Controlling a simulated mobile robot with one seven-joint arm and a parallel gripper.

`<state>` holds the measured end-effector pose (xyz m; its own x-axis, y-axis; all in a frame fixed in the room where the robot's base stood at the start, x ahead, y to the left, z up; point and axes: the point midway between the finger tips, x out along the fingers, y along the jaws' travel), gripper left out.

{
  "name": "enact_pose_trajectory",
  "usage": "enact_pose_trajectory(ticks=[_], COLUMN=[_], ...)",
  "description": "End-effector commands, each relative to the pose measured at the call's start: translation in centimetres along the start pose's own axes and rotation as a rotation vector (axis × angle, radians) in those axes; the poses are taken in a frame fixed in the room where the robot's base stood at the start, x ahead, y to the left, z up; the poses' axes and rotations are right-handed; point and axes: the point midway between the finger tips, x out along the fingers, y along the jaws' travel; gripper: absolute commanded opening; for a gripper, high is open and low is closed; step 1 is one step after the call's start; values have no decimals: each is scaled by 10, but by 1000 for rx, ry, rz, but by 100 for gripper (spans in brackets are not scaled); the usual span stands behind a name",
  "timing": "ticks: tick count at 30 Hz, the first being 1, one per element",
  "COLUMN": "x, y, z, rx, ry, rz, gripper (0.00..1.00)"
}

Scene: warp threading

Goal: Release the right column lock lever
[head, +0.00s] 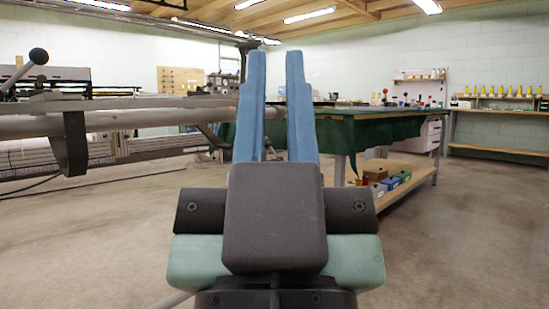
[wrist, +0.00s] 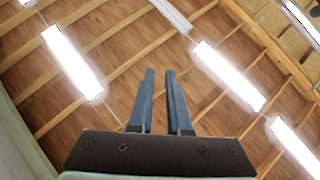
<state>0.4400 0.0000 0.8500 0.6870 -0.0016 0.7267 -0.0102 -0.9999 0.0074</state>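My gripper (head: 273,60) points up in front of the head camera, with its two blue fingers apart and nothing between them. In the wrist view my gripper (wrist: 160,75) also shows a gap between the fingers, with only the ceiling beyond. The wrist view shows no lever.
A long grey beam (head: 150,121) with a dark bracket (head: 74,143) runs along the left. A table with a green cover (head: 350,132) stands behind my gripper to the right, with boxes on its lower shelf (head: 412,175). The concrete floor (head: 470,240) at right is clear.

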Motion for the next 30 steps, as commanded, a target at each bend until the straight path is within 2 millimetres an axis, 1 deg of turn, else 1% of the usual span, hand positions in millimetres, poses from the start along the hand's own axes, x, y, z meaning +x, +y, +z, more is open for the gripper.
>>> enact_pose_trajectory(ticks=[1, 2, 5, 8, 24, 27, 30], x=[8, 12, 28, 50, 183, 204, 216], y=[0, 0, 0, 0, 2, 2, 2], z=[-8, -11, -26, -47, -173, -193, -204], rx=[0, 0, 1, 2, 9, 10, 11], ry=[0, 0, 0, 0, 0, 0, -1], rz=[0, 0, 0, 0, -1, -1, -1], gripper=[5, 0, 0, 0, 0, 0, 0])
